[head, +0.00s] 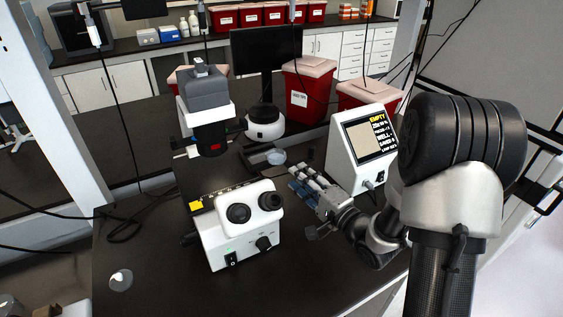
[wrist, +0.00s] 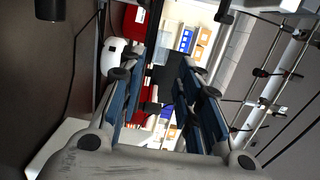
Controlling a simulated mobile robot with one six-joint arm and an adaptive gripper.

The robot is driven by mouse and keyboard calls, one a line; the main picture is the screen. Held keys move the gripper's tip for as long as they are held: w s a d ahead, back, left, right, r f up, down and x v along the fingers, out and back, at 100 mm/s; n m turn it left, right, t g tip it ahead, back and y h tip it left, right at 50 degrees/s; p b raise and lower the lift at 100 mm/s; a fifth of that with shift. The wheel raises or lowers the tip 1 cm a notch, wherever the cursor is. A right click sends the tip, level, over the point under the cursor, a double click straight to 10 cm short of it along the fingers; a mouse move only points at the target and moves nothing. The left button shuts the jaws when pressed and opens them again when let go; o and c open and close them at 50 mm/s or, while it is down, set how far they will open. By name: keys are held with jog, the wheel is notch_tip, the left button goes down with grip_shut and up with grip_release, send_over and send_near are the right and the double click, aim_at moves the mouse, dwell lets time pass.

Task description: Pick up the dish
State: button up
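A small, clear, round dish (head: 276,157) sits at the end of a dark holder behind the microscope in the head view. A second clear, round dish-like piece (head: 121,280) lies on the bench at the front left. My gripper (head: 297,178) is right of the microscope, its fingers pointing to the back left, a little short of the dish on the holder. In the wrist view my gripper (wrist: 168,78) has its blue-lined fingers apart with nothing between them. I cannot make out either dish in the wrist view.
A white microscope (head: 240,225) stands left of my gripper. A white device with a screen reading EMPTY (head: 362,148) stands close on the right. Red bins (head: 308,90) and a dark monitor (head: 266,62) are behind. The dark bench (head: 160,250) is mostly clear at the front left.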

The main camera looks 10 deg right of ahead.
aim_at(285, 157)
jog(key=shift+x, duration=3.85)
jog(key=shift+f, duration=0.1)
grip_shut()
notch_tip(285, 157, up, 3)
jog(key=shift+f+p, duration=0.2)
jog(key=shift+p, duration=0.85)
jog(key=shift+s, duration=0.1)
jog(key=s+d+r+p, duration=0.2)
jog(key=s+d, duration=0.1)
jog(key=s, duration=0.3)
jog(key=s+d+r+p, duration=0.2)
jog(key=s+d+r, duration=0.1)
jog(key=s, duration=0.3)
jog(key=shift+s, duration=0.25)
jog(key=shift+c, duration=2)
grip_release()
grip_shut()
